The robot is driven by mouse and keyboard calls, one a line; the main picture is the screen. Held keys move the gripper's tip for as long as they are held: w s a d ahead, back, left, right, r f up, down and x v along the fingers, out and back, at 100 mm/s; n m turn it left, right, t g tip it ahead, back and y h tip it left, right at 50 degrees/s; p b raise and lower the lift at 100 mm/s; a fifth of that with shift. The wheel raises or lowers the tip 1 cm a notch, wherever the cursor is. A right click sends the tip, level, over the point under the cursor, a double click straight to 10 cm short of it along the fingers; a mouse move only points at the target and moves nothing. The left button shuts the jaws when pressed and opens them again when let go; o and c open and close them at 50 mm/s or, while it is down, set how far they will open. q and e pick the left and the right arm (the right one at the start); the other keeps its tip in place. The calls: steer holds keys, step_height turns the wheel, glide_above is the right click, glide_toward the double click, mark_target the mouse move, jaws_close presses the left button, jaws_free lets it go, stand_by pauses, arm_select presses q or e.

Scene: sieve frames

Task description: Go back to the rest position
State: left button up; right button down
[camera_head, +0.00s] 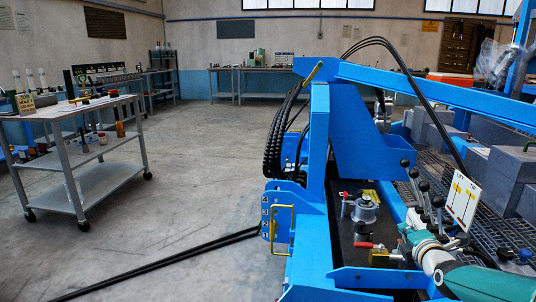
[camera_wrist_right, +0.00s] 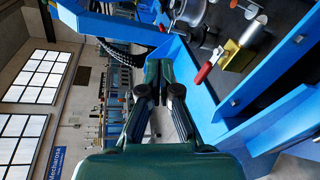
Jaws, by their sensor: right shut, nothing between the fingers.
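My right gripper (camera_head: 403,229) comes in from the lower right on a teal and white arm. It is above the blue machine frame (camera_head: 313,190), to the right of a silver cylindrical fitting (camera_head: 365,211). In the right wrist view the dark green fingers of the gripper (camera_wrist_right: 158,70) are close together, with nothing held between them. My left gripper is in neither view.
Black-knobbed levers (camera_head: 424,187) and a white label plate (camera_head: 461,201) stand close by the right gripper. Black hoses (camera_head: 160,262) run from the frame across the floor. A grey cart (camera_head: 75,150) stands at the left.

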steer(key=s+a+f+m+g+y, duration=0.1)
steer(key=s+a+f+g, duration=0.3)
steer(key=f, duration=0.6)
steer(key=s+a+f+m+g+y, duration=0.1)
steer(key=s+a+f+m, duration=0.1)
steer(key=s+a+f, duration=0.6)
steer(key=s+a+f+m+g+y, duration=0.1)
steer(key=a+f+g, duration=0.2)
steer(key=f, duration=0.9)
steer(key=s+a+f+m+g+y, duration=0.1)
steer(key=s+a+f+m+g, duration=0.35)
steer(key=s, duration=0.75)
steer(key=s+a+f+m+g+y, duration=0.15)
steer(key=s+a+f+m, duration=0.4)
steer(key=s, duration=0.65)
steer(key=s+d+r+m+g+p, duration=0.1)
steer(key=r+m+p, duration=0.8)
steer(key=r+p, duration=1.9)
steer(key=shift+s+r+p, duration=0.25)
steer(key=shift+s+p, duration=0.2)
steer(key=shift+s, duration=0.55)
steer(key=shift+h, duration=0.25)
